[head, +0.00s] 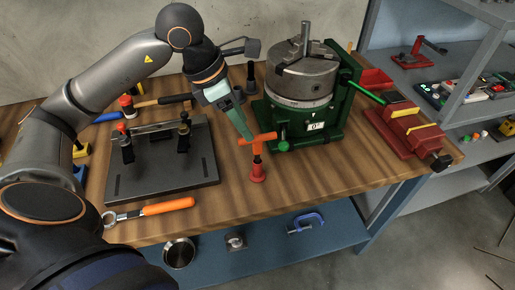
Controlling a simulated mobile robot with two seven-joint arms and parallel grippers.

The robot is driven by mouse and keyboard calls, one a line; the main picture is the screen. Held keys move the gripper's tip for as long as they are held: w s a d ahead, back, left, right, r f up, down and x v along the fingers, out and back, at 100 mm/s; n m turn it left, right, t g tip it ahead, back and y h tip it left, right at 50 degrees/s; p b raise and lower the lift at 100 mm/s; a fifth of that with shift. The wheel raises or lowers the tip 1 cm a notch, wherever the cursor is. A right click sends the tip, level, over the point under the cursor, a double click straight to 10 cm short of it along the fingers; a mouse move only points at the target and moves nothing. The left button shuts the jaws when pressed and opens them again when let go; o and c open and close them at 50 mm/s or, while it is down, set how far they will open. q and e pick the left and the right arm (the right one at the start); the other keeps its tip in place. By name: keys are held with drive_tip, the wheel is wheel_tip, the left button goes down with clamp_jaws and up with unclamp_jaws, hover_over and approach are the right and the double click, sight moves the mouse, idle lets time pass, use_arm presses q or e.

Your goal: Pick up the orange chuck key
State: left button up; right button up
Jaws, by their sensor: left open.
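The orange chuck key (259,140) has a T-shaped handle and stands upright in a small red holder (257,174) on the wooden bench top. My left gripper (246,137) reaches down from the upper left. Its teal fingers end right at the left side of the key's crossbar. The gripper is open; I cannot tell whether a finger touches the handle. One finger largely hides the other. My right gripper is not in view.
A green rotary table with a grey chuck (302,79) stands close to the right of the key. A dark fixture plate (160,175) is to the left, and an orange-handled tool (167,206) lies at the front edge. A red vise (405,130) is at the right.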

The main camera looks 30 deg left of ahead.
sight(257, 140)
use_arm(q)
drive_tip(key=x, duration=0.4)
drive_tip(key=p+x, duration=0.1)
drive_tip(key=x, duration=0.2)
drive_tip(key=shift+w+d, duration=0.15)
drive_tip(key=shift+d, duration=0.15)
drive_tip(key=shift+c, duration=0.3)
clamp_jaws()
idle(0.8)
